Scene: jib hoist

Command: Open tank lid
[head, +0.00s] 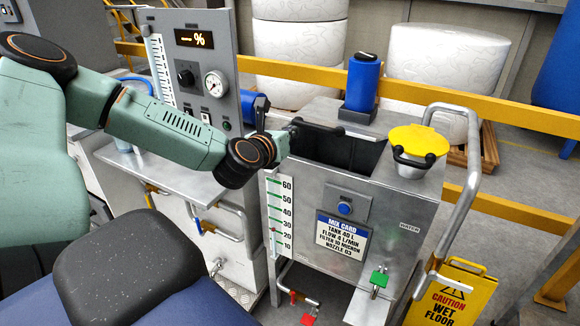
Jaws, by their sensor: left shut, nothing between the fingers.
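The metal tank (395,208) stands right of centre, with a dark rectangular opening (350,152) in its top. A black bar handle (318,126) shows at the opening's back left edge. I cannot clearly make out the lid plate it may belong to. A yellow cap (417,140) with a black handle sits on a round neck at the tank's right, above a WATER label. My left gripper (281,143) is shut and empty beside the opening's left edge, partly hidden by its wrist. Whether it touches the tank is unclear. My right gripper is not in view.
A control panel (222,95) with a gauge and display stands behind my left arm. A blue cylinder (363,82) stands behind the opening. A metal handrail (466,190) and yellow wet-floor sign (450,293) are at right. Yellow rails (490,107) run behind the tank.

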